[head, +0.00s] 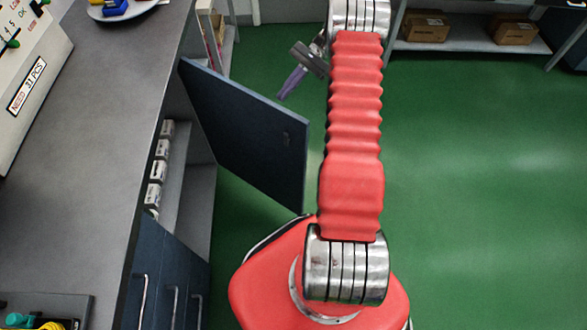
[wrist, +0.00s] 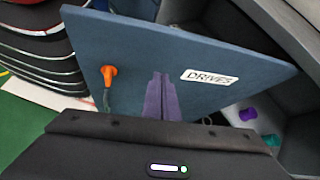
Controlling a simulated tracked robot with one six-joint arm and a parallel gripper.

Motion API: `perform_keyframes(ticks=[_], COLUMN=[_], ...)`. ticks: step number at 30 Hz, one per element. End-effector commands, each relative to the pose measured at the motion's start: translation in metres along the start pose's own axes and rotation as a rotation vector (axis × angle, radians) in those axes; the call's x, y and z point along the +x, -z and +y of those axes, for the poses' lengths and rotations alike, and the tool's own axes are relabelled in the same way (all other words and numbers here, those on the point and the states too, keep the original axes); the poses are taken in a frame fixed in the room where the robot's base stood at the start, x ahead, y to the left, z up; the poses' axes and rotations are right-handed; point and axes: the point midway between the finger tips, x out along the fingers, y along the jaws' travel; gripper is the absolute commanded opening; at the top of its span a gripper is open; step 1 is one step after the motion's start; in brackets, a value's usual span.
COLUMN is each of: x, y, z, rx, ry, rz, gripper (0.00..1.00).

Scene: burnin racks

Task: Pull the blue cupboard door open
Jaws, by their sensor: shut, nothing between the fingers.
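The blue cupboard door (head: 245,135) stands swung well out from the counter front in the head view, with the cupboard's inside showing beside it. In the wrist view the door (wrist: 190,50) fills the upper middle and carries a white "DRIVES" label (wrist: 209,77) and an orange handle-like part (wrist: 108,75). My gripper (head: 283,95) has purple fingers and is beyond the door's far side in the head view. In the wrist view my gripper (wrist: 160,78) is shut and empty, in front of the door between the orange part and label. I cannot tell if it touches.
The grey counter (head: 95,110) runs along the left. Small boxes (head: 158,170) stand inside the cupboard. Purple (wrist: 248,114) and teal (wrist: 271,140) items show there in the wrist view. A shelf with cardboard boxes (head: 425,27) is at the back. Green floor (head: 480,180) on the right is clear.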

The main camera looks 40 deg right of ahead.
Motion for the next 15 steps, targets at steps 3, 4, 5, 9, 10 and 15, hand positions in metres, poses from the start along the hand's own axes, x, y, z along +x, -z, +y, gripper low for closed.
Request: perform_keyframes(ticks=[3, 4, 5, 9, 10, 15], x=[-0.002, -0.002, -0.002, -0.001, -0.001, 0.002], y=[-0.031, -0.037, -0.044, -0.075, -0.082, -0.12], z=[-0.011, -0.013, -0.015, -0.023, -0.024, -0.029], rx=[-0.052, -0.064, -0.077, -0.134, -0.147, -0.221], ry=[-0.038, -0.048, -0.057, -0.097, -0.105, -0.152], rz=[0.058, 0.073, 0.086, 0.147, 0.161, 0.235], gripper=[0.0, 0.0, 0.0, 0.0, 0.0, 0.0])
